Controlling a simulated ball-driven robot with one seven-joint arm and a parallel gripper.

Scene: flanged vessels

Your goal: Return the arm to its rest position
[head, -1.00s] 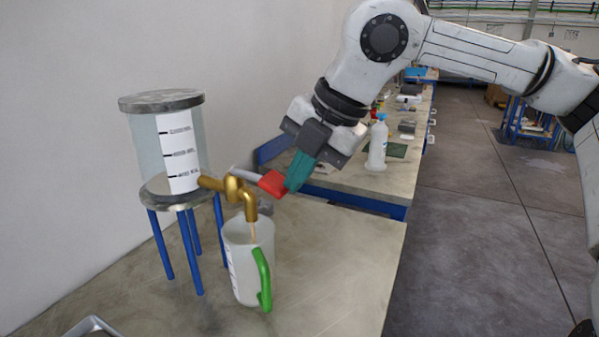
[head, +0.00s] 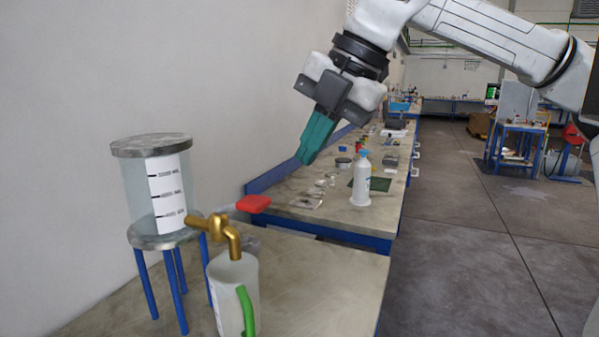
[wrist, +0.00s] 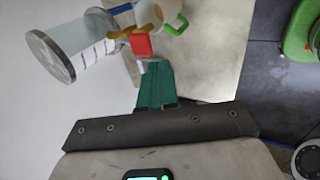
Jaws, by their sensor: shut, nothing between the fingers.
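My gripper (head: 304,158) has teal fingers that are shut and empty. It hangs in the air above and to the right of the red tap handle (head: 254,204), clear of it. In the wrist view the closed fingers (wrist: 155,66) point toward the red handle (wrist: 141,44), with the tap close by. The brass tap (head: 222,230) comes out of a clear graduated vessel (head: 140,192) with grey flanges on blue legs. A jug (head: 228,285) with a green handle (head: 246,312) stands below the spout; its bottom is cut off in the head view. No stream shows at the spout.
The near bench top (head: 320,290) is clear to the right of the jug. A second bench behind holds a white bottle with a blue cap (head: 362,180), a green mat and small items. A wall runs along the left; open floor (head: 470,260) lies to the right.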

